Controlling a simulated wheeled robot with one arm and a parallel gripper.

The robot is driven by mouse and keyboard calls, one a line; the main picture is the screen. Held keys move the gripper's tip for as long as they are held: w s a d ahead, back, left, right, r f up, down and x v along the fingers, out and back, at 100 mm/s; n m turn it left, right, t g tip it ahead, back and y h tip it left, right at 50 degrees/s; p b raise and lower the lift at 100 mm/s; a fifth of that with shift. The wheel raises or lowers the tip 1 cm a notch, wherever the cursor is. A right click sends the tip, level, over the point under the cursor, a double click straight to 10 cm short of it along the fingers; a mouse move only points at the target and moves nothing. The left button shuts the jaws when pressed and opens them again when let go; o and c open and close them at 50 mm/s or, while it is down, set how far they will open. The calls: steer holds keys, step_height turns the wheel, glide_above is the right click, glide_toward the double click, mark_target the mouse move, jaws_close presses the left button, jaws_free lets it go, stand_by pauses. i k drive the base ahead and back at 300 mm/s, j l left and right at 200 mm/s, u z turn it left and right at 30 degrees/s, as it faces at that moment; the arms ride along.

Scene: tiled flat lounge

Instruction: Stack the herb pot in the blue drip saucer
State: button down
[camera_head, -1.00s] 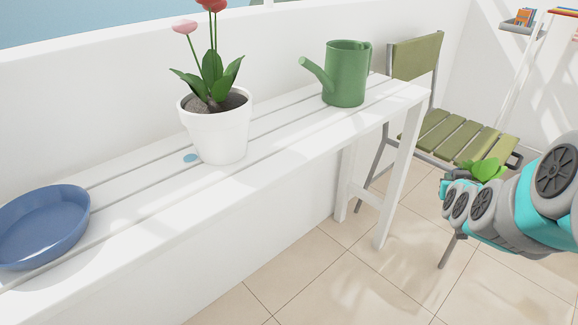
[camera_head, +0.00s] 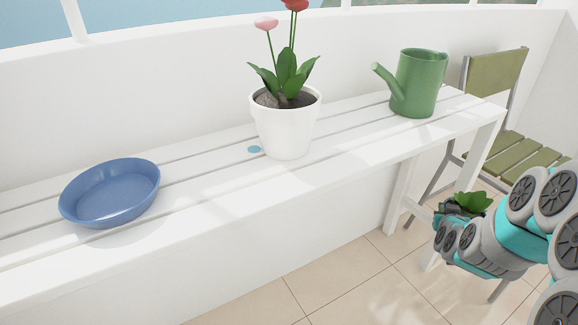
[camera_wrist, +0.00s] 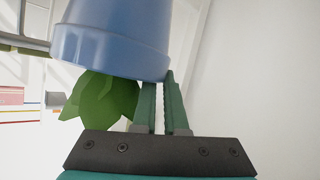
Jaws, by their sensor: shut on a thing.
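The blue drip saucer (camera_head: 110,195) lies empty on the left part of the white slatted bench. The herb pot is blue with green leaves; in the wrist view its blue wall (camera_wrist: 115,35) fills the top, with leaves (camera_wrist: 100,100) below it. My gripper (camera_wrist: 162,80) is shut on the pot at its rim, and the pot appears upside down in that picture. In the head view only the green leaves (camera_head: 474,203) show clearly beyond my arm, at the lower right, off the bench's front side. My arm hides most of the pot there.
A white pot with tulips (camera_head: 286,128) stands mid-bench, with a small light blue disc (camera_head: 254,149) beside it. A green watering can (camera_head: 418,83) stands near the right end. A slatted chair (camera_head: 493,78) is behind that end.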

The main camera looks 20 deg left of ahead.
mark_target(114, 197)
steer(key=i+l+u, duration=0.1)
steer(key=l+u, duration=0.15)
steer(key=u, duration=0.2)
steer(key=i+l+u, duration=0.1)
steer(key=l+u, duration=0.2)
steer(key=u, duration=0.15)
steer(key=l+u, duration=0.4)
steer(key=k+l+u, duration=0.1)
steer(key=l+u, duration=0.4)
steer(key=u, duration=0.35)
steer(key=l+u, duration=0.1)
steer(key=u, duration=0.4)
steer(key=k+l+u, duration=0.1)
steer(key=u, duration=0.8)
steer(key=k+l+u, duration=0.1)
steer(key=u, duration=0.35)
